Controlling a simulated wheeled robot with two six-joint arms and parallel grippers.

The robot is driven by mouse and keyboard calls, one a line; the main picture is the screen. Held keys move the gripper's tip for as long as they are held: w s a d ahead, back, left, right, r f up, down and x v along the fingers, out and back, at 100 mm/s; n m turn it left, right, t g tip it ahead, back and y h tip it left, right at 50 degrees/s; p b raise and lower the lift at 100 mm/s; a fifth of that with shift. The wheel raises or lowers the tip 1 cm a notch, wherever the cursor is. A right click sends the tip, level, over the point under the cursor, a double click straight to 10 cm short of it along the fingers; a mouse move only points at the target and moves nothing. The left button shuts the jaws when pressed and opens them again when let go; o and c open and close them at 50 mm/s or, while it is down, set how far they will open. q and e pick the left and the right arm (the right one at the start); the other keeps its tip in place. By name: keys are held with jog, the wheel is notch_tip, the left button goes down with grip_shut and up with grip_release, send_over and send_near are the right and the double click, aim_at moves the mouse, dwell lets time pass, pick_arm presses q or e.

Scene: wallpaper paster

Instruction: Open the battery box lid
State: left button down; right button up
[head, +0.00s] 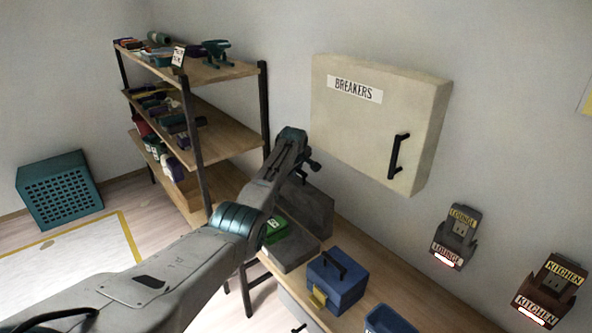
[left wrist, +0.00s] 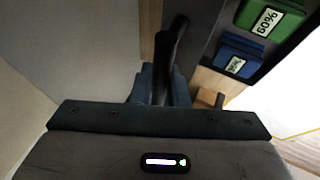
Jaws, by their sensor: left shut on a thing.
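The grey battery box (head: 290,254) stands on the wooden bench under the breaker cabinet. Its dark grey lid (head: 312,208) is raised, standing steeply at the back of the box. A green battery (head: 277,231) shows inside; the left wrist view shows this green battery (left wrist: 270,20), marked 60%, and a blue battery (left wrist: 236,56). My left gripper (head: 311,167) is at the top of the raised lid. In the left wrist view its fingers are closed around a dark bar handle (left wrist: 173,45), which seems to belong to the lid. My right gripper is not in view.
A blue toolbox (head: 338,280) with a yellow latch stands right of the battery box. The breaker cabinet (head: 375,125) hangs on the wall close to my left gripper. A shelf rack (head: 225,148) stands to the left. A teal crate (head: 60,190) is on the floor.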

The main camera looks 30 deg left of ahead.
pick_arm(q)
jog(key=c, duration=1.5)
grip_release()
jog(key=shift+o, duration=0.5)
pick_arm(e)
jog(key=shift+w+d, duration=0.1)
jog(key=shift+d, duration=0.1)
